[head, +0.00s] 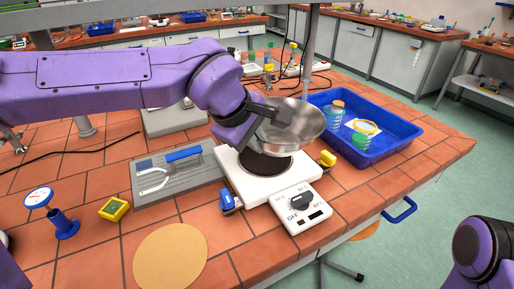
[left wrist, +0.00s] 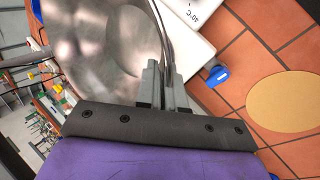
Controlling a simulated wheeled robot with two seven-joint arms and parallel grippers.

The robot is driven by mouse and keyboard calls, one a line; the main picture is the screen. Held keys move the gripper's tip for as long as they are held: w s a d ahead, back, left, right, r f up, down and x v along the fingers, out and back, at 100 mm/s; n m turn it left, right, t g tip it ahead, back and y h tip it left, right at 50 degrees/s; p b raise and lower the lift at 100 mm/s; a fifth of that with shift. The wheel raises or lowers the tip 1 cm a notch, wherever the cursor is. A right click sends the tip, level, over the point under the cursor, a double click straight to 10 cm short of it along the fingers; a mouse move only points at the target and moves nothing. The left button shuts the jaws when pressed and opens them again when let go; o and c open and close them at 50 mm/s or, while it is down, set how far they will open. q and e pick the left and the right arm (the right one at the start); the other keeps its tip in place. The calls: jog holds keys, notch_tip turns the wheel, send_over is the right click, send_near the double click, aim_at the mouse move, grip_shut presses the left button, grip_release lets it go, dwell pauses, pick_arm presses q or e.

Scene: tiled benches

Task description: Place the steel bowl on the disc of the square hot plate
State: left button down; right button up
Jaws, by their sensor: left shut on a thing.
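The steel bowl (head: 303,132) is a shiny round bowl, held over the right part of the hot plate. My left gripper (head: 282,116) is shut on the bowl's rim, and the bowl looks tilted. In the left wrist view the bowl (left wrist: 105,40) fills the upper left, with its rim between the fingers (left wrist: 165,75). The square hot plate (head: 228,163) is white with a dark round disc (head: 262,168) and a dial panel in front. The disc is partly hidden by the bowl; I cannot tell whether they touch. My right gripper is out of view.
A blue tray (head: 408,132) with bottles stands to the right. A blue clip (head: 229,200) and a yellow one (head: 327,158) sit at the hot plate's sides. A grey board (head: 178,186), yellow timer (head: 114,208), blue gauge stand (head: 63,225) and tan disc (head: 170,256) lie left and in front.

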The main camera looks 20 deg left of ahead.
pick_arm(q)
jog(key=w+a, duration=0.1)
jog(key=w+a+p, duration=0.1)
jog(key=a, duration=0.1)
jog(key=shift+f, duration=0.4)
jog(key=w+f, duration=0.1)
jog(key=f, duration=0.2)
jog(key=w+a+f, duration=0.1)
jog(key=w+f, duration=0.1)
jog(key=f, duration=0.1)
jog(key=w+a+f, duration=0.1)
jog(key=w+f, duration=0.1)
jog(key=f, duration=0.1)
jog(key=shift+w+a+f+p, duration=0.2)
jog(key=shift+f+p, duration=0.1)
jog(key=shift+f, duration=0.1)
jog(key=shift+w+f, duration=0.2)
jog(key=shift+s, duration=0.1)
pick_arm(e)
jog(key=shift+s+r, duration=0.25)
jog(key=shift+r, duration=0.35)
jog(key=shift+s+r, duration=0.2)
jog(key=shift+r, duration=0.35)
pick_arm(q)
jog(key=c, duration=1.3)
grip_release()
jog(key=shift+o, duration=0.2)
jog(key=shift+f, duration=0.1)
